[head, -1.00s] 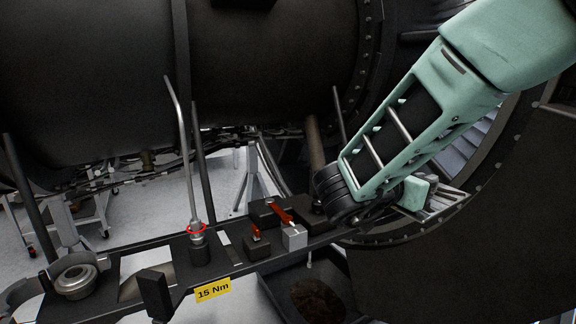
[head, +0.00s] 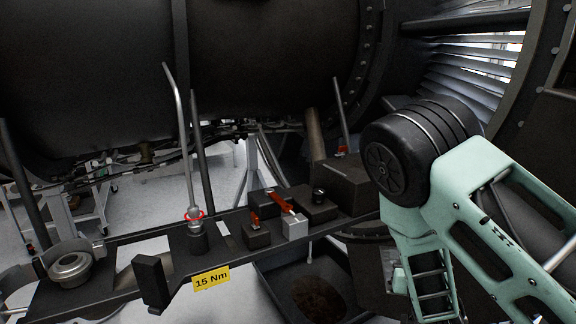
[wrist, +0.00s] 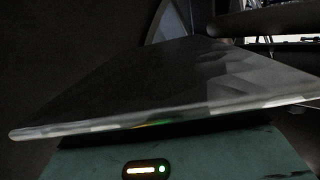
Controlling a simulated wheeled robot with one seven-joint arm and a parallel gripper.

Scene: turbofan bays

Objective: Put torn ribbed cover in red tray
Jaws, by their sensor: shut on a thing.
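In the wrist view, the green body of my gripper (wrist: 150,155) shows along the bottom with a small lit indicator. A thin, flat, grey faceted piece lies right across in front of it, which I take to be the torn ribbed cover (wrist: 180,85). It spans nearly the whole picture and hides the fingertips. No ribs or tear can be made out in the dim light. My gripper is shut on this piece. In the head view, my arm is at the right, and neither the gripper nor the cover shows. No red tray can be made out in either view.
A dark rail (head: 125,265) with a "15 Nm" label (head: 211,278) carries dark blocks, an upright grey rod tool (head: 181,130) and a round metal part (head: 70,268). A dark bin (head: 270,292) with brown contents sits below. The large engine casing (head: 270,70) fills the back.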

